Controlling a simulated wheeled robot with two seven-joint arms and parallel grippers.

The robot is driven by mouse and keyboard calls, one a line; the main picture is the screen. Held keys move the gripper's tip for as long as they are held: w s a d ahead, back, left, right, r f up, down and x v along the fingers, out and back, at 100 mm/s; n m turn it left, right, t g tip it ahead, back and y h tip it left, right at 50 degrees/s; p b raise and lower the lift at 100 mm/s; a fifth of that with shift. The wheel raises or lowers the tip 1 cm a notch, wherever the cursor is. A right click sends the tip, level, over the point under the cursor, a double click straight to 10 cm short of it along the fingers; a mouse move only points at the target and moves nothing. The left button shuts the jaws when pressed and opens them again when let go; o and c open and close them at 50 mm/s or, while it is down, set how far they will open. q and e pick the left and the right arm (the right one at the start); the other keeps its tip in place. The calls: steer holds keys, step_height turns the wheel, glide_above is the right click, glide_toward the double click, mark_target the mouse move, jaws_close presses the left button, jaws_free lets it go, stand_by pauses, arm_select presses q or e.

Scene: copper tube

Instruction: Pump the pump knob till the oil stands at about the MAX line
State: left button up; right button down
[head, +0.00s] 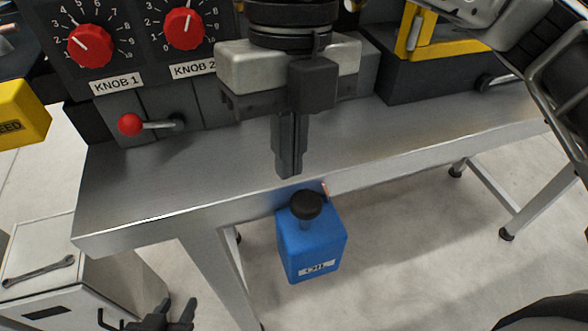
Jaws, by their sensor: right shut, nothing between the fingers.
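The blue oil can (312,245), labelled OIL, is at the table's front edge. Its black round pump knob (306,203) stands on a short grey stem on top. No oil level or MAX line shows on the side I see. My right gripper (289,172) points down with its fingers together and empty. Its tips appear just above and behind the knob in the picture, with a small gap between them. My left gripper (176,308) is low at the bottom left, partly cut off by the frame, its two fingers apart and empty.
The metal table (190,190) carries a panel with two red knobs (90,46) and a red-tipped lever (131,124). A yellow-framed machine (428,45) stands at the back right. A cabinet with a wrench (40,272) is lower left.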

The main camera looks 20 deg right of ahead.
mark_target(304, 197)
arm_select(q)
steer(key=shift+w, duration=0.15)
arm_select(e)
steer(key=shift+w+d+r+m+t+h, duration=0.2)
steer(key=shift+w+d+r+t+h, duration=0.1)
steer(key=shift+w+d, duration=0.2)
steer(key=shift+w+d+r+m+t+h, duration=0.2)
steer(key=shift+w+d+t, duration=0.1)
steer(key=shift+w+d, duration=0.15)
arm_select(q)
steer(key=shift+d+f, duration=0.1)
arm_select(e)
steer(key=shift+f, duration=0.1)
arm_select(q)
steer(key=shift+f, duration=0.1)
arm_select(e)
steer(key=shift+s+f+b, duration=0.1)
steer(key=shift+f+b, duration=0.35)
steer(key=shift+f, duration=0.15)
steer(key=f+b, duration=0.1)
steer(key=f, duration=0.1)
steer(key=f+b, duration=0.2)
steer(key=f, duration=0.1)
steer(key=shift+s, duration=0.2)
steer(key=shift+s+f, duration=0.1)
steer(key=shift+f, duration=0.3)
arm_select(q)
steer(key=shift+w+d+f+n+h, duration=0.3)
steer(key=shift+w+d+f, duration=0.1)
steer(key=shift+f, duration=0.1)
